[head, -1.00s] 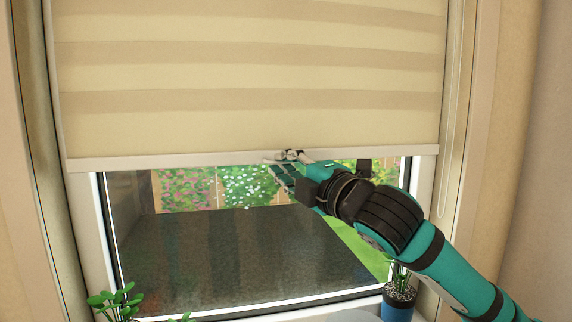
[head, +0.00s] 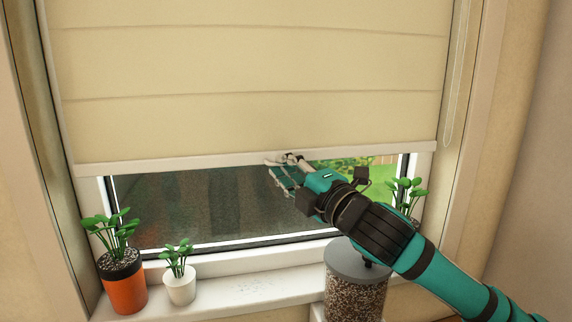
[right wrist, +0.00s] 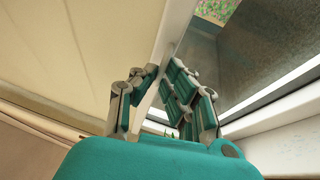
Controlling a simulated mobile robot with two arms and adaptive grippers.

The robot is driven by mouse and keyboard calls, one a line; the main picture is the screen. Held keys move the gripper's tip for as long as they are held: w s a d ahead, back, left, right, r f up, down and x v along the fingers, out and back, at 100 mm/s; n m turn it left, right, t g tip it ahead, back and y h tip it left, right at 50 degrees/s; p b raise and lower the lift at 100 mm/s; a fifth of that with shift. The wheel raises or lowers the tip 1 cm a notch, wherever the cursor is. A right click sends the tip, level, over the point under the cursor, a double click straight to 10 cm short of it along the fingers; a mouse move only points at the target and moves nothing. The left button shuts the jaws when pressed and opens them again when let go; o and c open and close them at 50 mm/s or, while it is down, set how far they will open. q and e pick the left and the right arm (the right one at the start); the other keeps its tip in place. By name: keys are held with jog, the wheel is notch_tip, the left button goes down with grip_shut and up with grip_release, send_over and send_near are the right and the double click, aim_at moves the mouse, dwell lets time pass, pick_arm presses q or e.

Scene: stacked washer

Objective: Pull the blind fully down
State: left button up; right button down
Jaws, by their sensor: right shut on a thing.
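The cream blind (head: 240,80) covers most of the window in the head view, and it fills the left of the right wrist view (right wrist: 80,50). Its pale bottom bar (head: 180,163) hangs above the sill, leaving a strip of glass (head: 190,205) bare below. My right gripper (head: 281,166) is at the middle of the bottom bar. In the right wrist view its fingers (right wrist: 157,100) are shut on the bar, one side on each face. My left gripper is not in view.
Another plant (head: 407,193) is partly behind my right arm. A cord loop (head: 450,90) hangs at the right.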

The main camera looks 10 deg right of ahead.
jog(key=shift+f, duration=0.45)
jog(key=c, duration=1.7)
grip_release()
jog(key=shift+o, duration=1.3)
jog(key=shift+r, duration=0.15)
jog(key=v, duration=1.2)
